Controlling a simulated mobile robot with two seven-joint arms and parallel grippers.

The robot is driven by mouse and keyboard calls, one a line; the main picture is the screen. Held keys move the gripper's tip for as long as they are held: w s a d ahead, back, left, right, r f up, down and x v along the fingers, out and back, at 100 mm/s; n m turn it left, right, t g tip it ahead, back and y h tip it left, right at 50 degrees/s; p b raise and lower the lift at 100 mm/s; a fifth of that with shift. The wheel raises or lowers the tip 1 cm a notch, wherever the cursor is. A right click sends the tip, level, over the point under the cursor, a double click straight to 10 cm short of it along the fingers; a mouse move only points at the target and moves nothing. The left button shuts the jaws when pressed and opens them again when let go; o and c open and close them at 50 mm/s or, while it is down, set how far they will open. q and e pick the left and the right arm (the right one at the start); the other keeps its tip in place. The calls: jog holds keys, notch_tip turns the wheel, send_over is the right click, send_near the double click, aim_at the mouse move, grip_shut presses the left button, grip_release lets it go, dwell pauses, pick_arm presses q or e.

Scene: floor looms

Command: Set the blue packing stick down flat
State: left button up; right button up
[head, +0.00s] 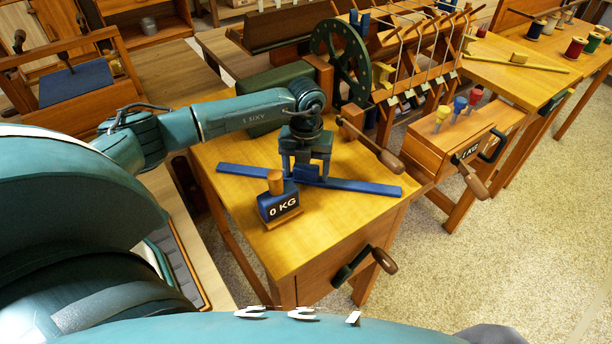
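The blue packing stick (362,186) is a long flat bar. It lies level across the yellow wooden table top, or very close above it; I cannot tell whether it touches the wood. My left gripper (306,172) points down over the middle of the stick, with its two dark fingers apart at a blue raised part of it. Whether the fingers press on that part cannot be made out. The fingers hide part of the stick's middle. My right gripper is not in view.
A blue weight block marked 0 KG (279,203) with a wooden knob stands just in front of the stick. A wooden crank handle (384,155) reaches over the table's right side. A dark green spoked wheel (340,62) stands behind. The table's front corner (290,252) is clear.

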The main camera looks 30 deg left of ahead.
pick_arm(q)
jog(key=c, duration=0.9)
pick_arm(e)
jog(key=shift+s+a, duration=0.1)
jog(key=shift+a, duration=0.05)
pick_arm(q)
jog(key=shift+r, duration=0.15)
jog(key=shift+r+b, duration=0.3)
jog(key=shift+r, duration=0.15)
jog(key=s+a, duration=0.1)
jog(key=s+a+b, duration=0.1)
jog(key=s, duration=0.1)
jog(key=shift+s+a+f, duration=0.1)
jog(key=shift+s+a, duration=0.05)
jog(key=shift+a, duration=0.05)
notch_tip(320, 180, up, 14)
jog(key=shift+d+r+b, duration=0.1)
jog(key=shift+b, duration=0.35)
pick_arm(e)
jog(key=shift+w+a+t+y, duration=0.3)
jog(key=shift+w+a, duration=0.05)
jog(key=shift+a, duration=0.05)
